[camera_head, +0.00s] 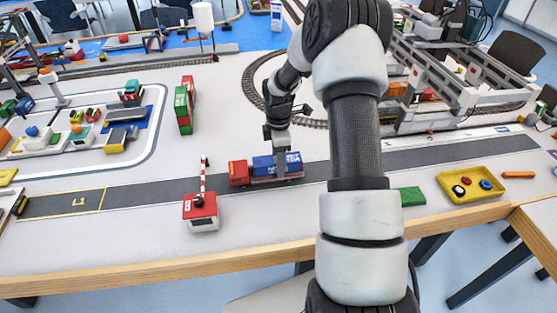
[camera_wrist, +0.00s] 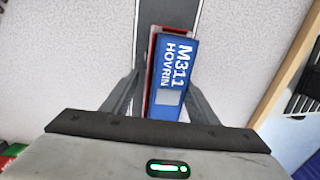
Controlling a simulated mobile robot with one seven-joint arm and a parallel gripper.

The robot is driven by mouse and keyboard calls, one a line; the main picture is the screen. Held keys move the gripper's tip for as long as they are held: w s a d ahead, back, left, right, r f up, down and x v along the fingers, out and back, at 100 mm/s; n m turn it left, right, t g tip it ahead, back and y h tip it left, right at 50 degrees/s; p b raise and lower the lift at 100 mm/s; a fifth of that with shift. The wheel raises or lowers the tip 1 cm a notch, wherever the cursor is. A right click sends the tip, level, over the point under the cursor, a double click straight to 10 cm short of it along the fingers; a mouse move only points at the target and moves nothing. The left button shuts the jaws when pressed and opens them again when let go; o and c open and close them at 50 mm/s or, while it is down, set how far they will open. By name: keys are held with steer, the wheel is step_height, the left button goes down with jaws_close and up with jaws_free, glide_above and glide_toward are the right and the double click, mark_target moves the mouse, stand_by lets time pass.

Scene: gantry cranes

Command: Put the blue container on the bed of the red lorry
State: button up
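The blue container (camera_head: 264,164) with white lettering lies lengthwise on the bed of the red lorry (camera_head: 239,173), behind its cab. In the wrist view the container (camera_wrist: 176,68) shows from above, with a red strip of the lorry (camera_wrist: 152,62) along its left side. My gripper (camera_head: 281,165) is over the lorry from above, and one finger hangs down in front of the container. In the wrist view my gripper (camera_wrist: 163,92) has one finger on each side of the container. The fingers look spread, with a gap at the left. Contact at the right finger is unclear.
The lorry stands on a dark road strip (camera_head: 140,193). A red-and-white hut with a striped barrier (camera_head: 201,212) is in front, left of the lorry. A green and red container stack (camera_head: 184,105) stands behind left. A yellow tray (camera_head: 472,184) and green block (camera_head: 411,196) lie right.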

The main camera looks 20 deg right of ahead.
step_height(320, 180, up, 12)
steer(key=p, duration=0.1)
steer(key=shift+r, duration=0.2)
steer(key=shift+w, duration=0.1)
stand_by(1.7)
